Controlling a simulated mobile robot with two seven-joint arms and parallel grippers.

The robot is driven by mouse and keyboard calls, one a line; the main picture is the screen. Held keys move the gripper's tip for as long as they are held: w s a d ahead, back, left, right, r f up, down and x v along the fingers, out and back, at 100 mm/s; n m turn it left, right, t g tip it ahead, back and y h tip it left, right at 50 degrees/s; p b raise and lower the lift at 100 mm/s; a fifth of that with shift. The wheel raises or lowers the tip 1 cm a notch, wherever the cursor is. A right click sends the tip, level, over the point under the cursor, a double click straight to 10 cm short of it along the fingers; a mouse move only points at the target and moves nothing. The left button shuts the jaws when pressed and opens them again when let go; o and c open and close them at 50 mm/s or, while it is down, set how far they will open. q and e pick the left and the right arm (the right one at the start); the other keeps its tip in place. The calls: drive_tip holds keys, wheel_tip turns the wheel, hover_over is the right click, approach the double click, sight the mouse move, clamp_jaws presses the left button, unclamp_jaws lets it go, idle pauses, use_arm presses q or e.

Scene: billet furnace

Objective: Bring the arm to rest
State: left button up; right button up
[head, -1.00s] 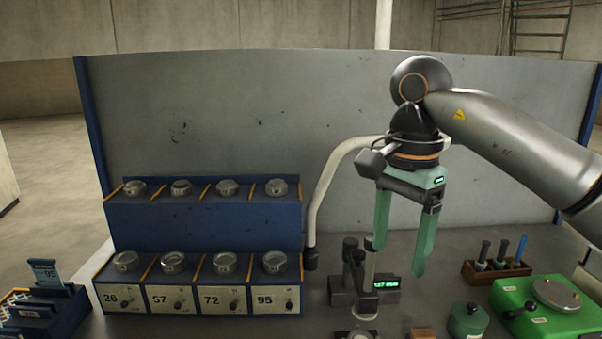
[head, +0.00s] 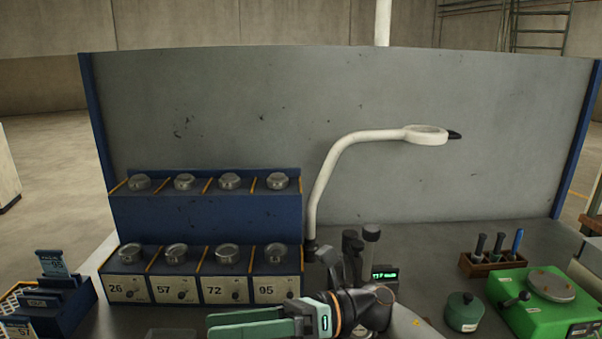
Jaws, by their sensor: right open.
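My right arm is low at the front of the bench, with its wrist at the bottom middle of the head view. My right gripper (head: 212,325) points left with its green fingers spread and nothing visible between them. It is in front of the blue rack's lower row, below the labels 72 and 95. My left gripper is not in view.
The blue rack (head: 205,215) holds round metal pieces in two rows. A white lamp arm (head: 325,180) rises beside it. Near my wrist are a dark stand with a green display (head: 384,274) and a green pot (head: 464,312). A green machine (head: 545,300) and tool block (head: 492,265) stand right.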

drive_tip(key=w+d+f+m+t+y, duration=0.1)
drive_tip(key=w+d+f+m+t, duration=0.2)
drive_tip(key=m+t, duration=0.7)
drive_tip(key=w+d+f+m+t+y, duration=0.1)
drive_tip(key=w+d+f+m+t, duration=0.25)
drive_tip(key=m+t, duration=0.6)
drive_tip(key=w+d+f+m+t+h, duration=0.1)
drive_tip(key=d+f+m+t+h, duration=0.45)
drive_tip(key=f+m+h, duration=0.9)
drive_tip(key=s+d+f+m+g+h, duration=0.2)
drive_tip(key=s+d+f+m+g, duration=0.3)
drive_tip(key=s+f, duration=0.4)
drive_tip(key=s+d+f+m+g+h, duration=0.2)
drive_tip(key=s+d+f+m+g, duration=0.3)
drive_tip(key=s+d+f+m, duration=0.3)
wheel_tip(320, 180, down, 4)
drive_tip(key=shift+s+d+f+m, duration=0.15)
drive_tip(key=shift+s+d+m, duration=0.15)
drive_tip(key=shift+s+m, duration=0.5)
